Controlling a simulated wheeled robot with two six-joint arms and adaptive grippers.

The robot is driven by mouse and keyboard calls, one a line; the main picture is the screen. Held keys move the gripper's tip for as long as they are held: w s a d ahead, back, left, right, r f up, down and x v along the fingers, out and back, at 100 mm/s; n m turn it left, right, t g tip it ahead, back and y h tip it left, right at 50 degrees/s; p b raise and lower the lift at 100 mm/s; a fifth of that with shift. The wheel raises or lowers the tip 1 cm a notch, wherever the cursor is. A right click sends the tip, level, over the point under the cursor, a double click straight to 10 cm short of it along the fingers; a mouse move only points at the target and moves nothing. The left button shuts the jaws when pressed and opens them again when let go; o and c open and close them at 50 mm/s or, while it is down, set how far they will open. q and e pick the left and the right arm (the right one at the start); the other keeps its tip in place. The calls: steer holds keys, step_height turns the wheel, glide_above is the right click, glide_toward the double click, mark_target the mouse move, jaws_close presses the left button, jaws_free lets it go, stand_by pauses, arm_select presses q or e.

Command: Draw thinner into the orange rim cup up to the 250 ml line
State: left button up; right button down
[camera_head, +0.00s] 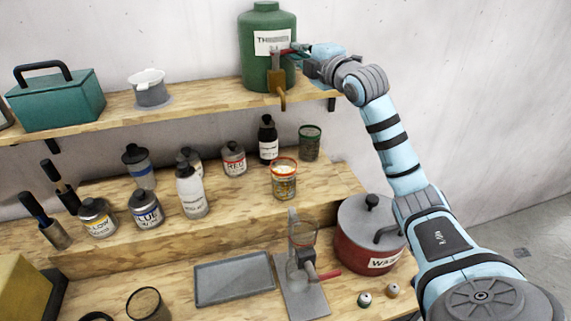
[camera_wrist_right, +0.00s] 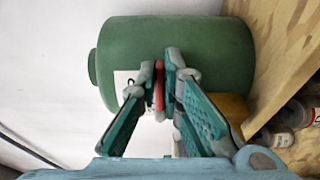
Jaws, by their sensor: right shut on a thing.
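The green thinner drum (camera_head: 266,30) stands on the top shelf, with a white label and a brass-coloured tap (camera_head: 278,84) whose spout hangs over the shelf edge. My right gripper (camera_head: 290,50) is shut on the tap's red lever, which shows between the fingers in the wrist view (camera_wrist_right: 159,85); the drum (camera_wrist_right: 190,45) lies behind them. The orange rim cup (camera_head: 284,184) stands upright on the middle step, roughly below the spout. It is clear with markings and looks pale inside; the level against the 250 ml line is too small to read. My left gripper is not in view.
A green-rimmed cup (camera_head: 309,143) and several paint bottles stand on the steps. A red waste pot (camera_head: 368,240), a grey tray (camera_head: 234,280) and a stand with a clear vessel (camera_head: 303,233) are lower. A teal toolbox (camera_head: 58,97) sits on the top shelf.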

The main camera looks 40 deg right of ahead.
steer(key=shift+s+a+m+h+p, duration=0.15)
steer(key=shift+m+h+p, duration=0.15)
steer(key=shift+h, duration=0.25)
steer(key=shift+s+a+m+h+p, duration=0.1)
steer(key=shift+m+h+p, duration=0.05)
steer(key=shift+m+h, duration=0.35)
steer(key=shift+a, duration=0.1)
